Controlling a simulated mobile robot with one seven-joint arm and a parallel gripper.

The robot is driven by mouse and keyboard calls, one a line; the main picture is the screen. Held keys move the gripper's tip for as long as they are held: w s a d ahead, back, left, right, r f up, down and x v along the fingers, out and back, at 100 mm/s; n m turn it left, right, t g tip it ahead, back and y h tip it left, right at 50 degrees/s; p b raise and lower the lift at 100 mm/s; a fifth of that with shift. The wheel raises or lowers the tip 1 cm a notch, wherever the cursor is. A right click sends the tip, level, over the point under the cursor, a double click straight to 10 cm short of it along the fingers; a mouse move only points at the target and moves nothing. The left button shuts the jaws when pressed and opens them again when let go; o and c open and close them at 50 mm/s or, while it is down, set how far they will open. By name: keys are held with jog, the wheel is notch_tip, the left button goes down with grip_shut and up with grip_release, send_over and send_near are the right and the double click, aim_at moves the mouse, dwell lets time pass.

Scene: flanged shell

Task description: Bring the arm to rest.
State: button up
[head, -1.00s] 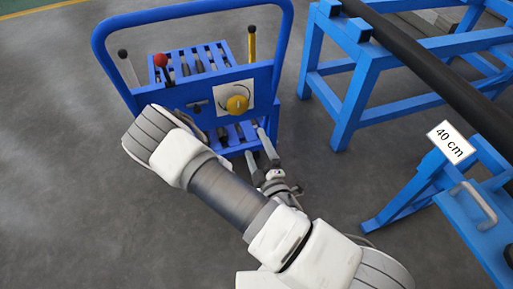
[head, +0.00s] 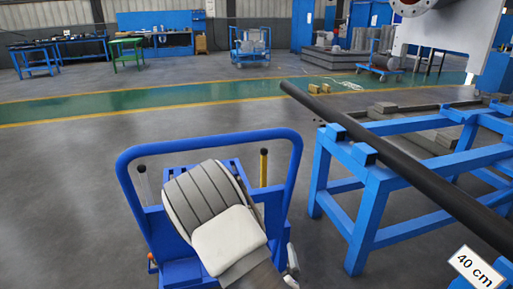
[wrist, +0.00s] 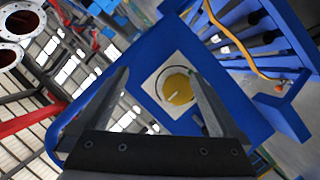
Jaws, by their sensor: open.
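My arm (head: 228,235) stands in front of the blue cart (head: 137,158) in the head view and covers much of its panel. My gripper (wrist: 160,73) shows in the wrist view, with its two fingers apart and nothing between them. Behind the fingers is the cart's blue panel with a yellow round knob (wrist: 178,88) on a white plate. I cannot tell the distance from the fingertips to the panel.
A blue stand (head: 369,205) bearing a long black pipe (head: 400,165) is at the right, with a "40 cm" sign (head: 476,268) at its near end. Grey floor (head: 60,190) left of the cart is clear. Workbenches (head: 155,42) stand far back.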

jog(key=s+d+r+m+g+y, duration=0.1)
jog(key=s+r+m+g, duration=0.2)
jog(key=r, duration=0.5)
jog(key=s+d+r+m+g+y, duration=0.15)
jog(key=r+m+g, duration=0.25)
jog(key=r, duration=0.4)
jog(key=s+d+r+m+g+h, duration=0.1)
jog(key=s+d+r, duration=0.2)
jog(key=s+r, duration=0.35)
jog(key=s+d+r+g+h, duration=0.1)
jog(key=s+d+r, duration=0.2)
jog(key=s, duration=0.7)
notch_tip(320, 180, up, 28)
jog(key=p, duration=2.8)
jog(key=shift+s+a+r, duration=0.15)
jog(key=shift+a+r, duration=0.1)
